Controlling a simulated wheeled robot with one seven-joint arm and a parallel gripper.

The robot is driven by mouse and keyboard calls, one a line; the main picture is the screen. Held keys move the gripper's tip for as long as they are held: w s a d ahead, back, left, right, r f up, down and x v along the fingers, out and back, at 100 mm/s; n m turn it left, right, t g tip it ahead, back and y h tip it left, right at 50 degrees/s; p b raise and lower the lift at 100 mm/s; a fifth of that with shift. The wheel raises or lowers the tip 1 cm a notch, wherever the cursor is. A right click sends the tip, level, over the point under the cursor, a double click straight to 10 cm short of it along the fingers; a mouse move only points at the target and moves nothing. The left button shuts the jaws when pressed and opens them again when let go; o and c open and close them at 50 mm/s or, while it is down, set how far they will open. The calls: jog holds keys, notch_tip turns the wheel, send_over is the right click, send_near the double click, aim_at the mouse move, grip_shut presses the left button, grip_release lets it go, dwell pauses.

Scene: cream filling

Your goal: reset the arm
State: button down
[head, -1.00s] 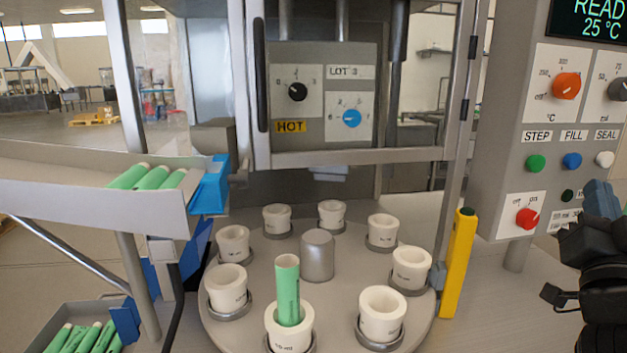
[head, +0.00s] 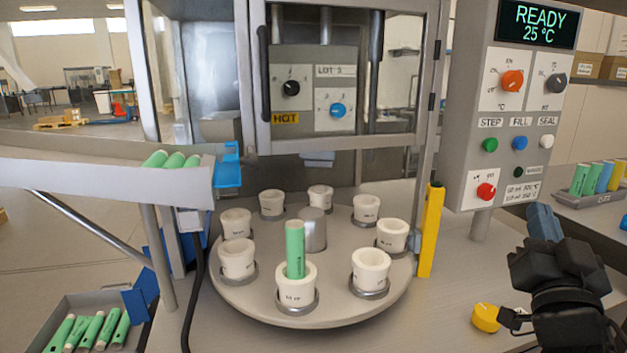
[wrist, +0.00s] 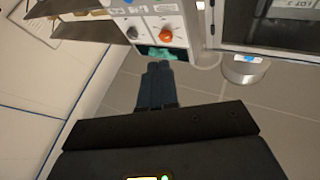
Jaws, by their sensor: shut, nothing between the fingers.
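My gripper (head: 543,228) is at the lower right of the head view, in front of and below the control panel, apart from everything. Its blue fingers are together with nothing between them; they also show in the wrist view (wrist: 158,85). A green tube (head: 295,250) stands upright in the front white cup (head: 296,288) on the round turntable (head: 240,298). The other white cups around the turntable hold no tube that I can see.
The control panel (head: 470,120) reads READY 25 °C. A yellow post (head: 430,230) stands right of the turntable. Green tubes lie on a chute (head: 100,185) and in a tray (head: 60,305) at left. A yellow knob (head: 485,317) sits beside my arm. Coloured tubes stand in a tray (head: 590,200) at right.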

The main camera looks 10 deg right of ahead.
jog(key=s+a+f+n+g+y, duration=0.1)
jog(key=s+a+f+n+y, duration=0.1)
jog(key=s+a+f+y, duration=0.35)
jog(key=s+a+f+n+y, duration=0.25)
jog(key=s+a+f, duration=0.4)
jog(key=f, duration=0.35)
jog(key=s+a+f+n+g+y, duration=0.2)
jog(key=s+a, duration=0.1)
jog(key=s, duration=0.8)
jog(key=s+a+f+n+g+y, duration=0.1)
jog(key=s+a, duration=0.3)
jog(key=s, duration=0.7)
jog(key=shift+s+a+f+n+g+y, duration=0.15)
jog(key=shift+a+f+n+g+y, duration=0.05)
jog(key=shift+f+n+g+y, duration=0.3)
jog(key=shift+f, duration=0.1)
